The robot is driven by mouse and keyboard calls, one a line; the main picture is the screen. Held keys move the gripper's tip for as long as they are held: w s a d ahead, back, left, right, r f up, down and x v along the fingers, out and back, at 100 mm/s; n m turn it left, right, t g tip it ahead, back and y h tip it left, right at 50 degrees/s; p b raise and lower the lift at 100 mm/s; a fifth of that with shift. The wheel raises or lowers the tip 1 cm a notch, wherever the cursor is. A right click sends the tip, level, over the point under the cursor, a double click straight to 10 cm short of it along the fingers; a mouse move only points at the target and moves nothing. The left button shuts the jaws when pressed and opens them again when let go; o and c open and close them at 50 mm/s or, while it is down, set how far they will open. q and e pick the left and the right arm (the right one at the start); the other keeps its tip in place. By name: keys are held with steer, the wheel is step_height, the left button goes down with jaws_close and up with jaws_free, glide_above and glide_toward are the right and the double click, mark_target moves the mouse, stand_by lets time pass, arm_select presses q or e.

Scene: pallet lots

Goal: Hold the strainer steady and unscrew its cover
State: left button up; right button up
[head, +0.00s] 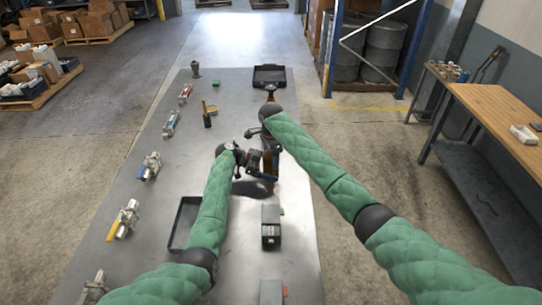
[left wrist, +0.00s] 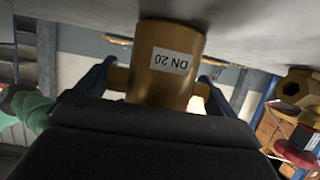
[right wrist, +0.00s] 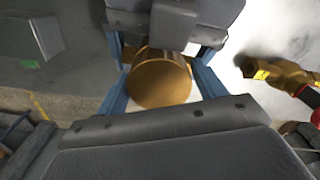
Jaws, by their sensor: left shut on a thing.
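The brass strainer (left wrist: 172,70) carries a white "DN 20" label, upside down in the left wrist view. My left gripper (left wrist: 160,85) is shut on it, one finger on each side. In the right wrist view a round brass end face (right wrist: 160,88), apparently the cover, lies between the blue fingers of my right gripper (right wrist: 160,85). A gap shows beside the right-hand finger, so they look open around it. The left gripper's dark body sits just beyond. In the head view both grippers meet over the grey bench and mostly hide the strainer (head: 254,161).
Several valves line the bench's left side, such as a yellow-handled one (head: 123,220). An empty black tray (head: 181,222) and a dark box (head: 271,227) lie nearer. A black case (head: 269,76) stands at the far end. A brass fitting (right wrist: 280,72) shows beside the right gripper.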

steer(key=c, duration=0.7)
steer(key=shift+n, duration=1.8)
steer(key=shift+c, duration=0.2)
steer(key=o, duration=1.1)
steer(key=shift+r, duration=0.15)
